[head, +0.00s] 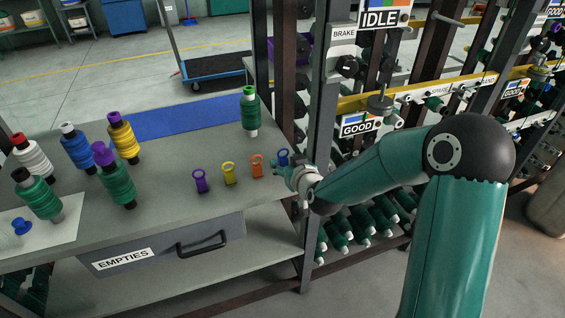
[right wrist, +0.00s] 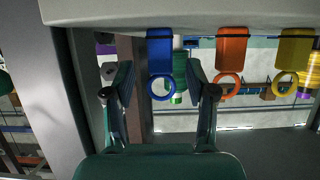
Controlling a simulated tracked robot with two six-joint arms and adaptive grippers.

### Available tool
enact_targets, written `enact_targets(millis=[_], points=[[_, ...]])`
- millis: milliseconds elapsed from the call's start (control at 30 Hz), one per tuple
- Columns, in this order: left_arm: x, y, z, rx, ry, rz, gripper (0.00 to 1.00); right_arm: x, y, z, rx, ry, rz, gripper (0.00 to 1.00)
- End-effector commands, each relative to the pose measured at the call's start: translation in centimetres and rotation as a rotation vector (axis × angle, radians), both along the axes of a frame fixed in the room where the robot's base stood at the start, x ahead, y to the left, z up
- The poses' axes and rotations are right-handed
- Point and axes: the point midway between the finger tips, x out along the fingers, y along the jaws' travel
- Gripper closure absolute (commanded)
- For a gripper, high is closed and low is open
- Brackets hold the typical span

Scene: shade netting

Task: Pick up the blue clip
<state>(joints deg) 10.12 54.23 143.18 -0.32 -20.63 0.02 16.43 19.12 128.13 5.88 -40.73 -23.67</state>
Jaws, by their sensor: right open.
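The blue clip (head: 283,157) stands near the right end of the grey table, with its ring up and its lower part hidden behind my right gripper (head: 284,170). In the right wrist view, which appears upside down, the blue clip (right wrist: 160,50) lies between the two spread fingers of my right gripper (right wrist: 160,82). A gap shows on both sides of the clip, and neither finger touches it. I cannot tell how deep the clip sits between the fingers. My left gripper is not in view.
An orange clip (head: 257,166), a yellow clip (head: 229,173) and a purple clip (head: 200,181) stand in a row left of the blue one. A green spool (head: 250,112) stands behind. Several spools stand at left. A dark rack post (head: 321,90) rises close to the right gripper.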

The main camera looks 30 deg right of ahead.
Motion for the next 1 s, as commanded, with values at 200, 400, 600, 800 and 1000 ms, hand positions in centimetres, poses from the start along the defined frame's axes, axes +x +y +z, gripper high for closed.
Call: enact_targets(millis=[200,400,600,800,1000], points=[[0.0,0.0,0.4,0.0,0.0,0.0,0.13,2.3,-0.5,-1.1,0.0,0.0,0.001,0.44],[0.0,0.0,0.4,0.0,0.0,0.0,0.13,2.6,-0.5,-1.2,0.0,-0.002,0.001,0.44],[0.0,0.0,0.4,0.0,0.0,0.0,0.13,2.6,-0.5,-1.2,0.0,-0.001,0.001,0.65],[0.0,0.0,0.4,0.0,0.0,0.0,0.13,2.6,-0.5,-1.2,0.0,-0.001,0.001,0.98],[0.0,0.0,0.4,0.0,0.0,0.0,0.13,2.6,-0.5,-1.1,0.0,-0.001,0.001,0.98]])
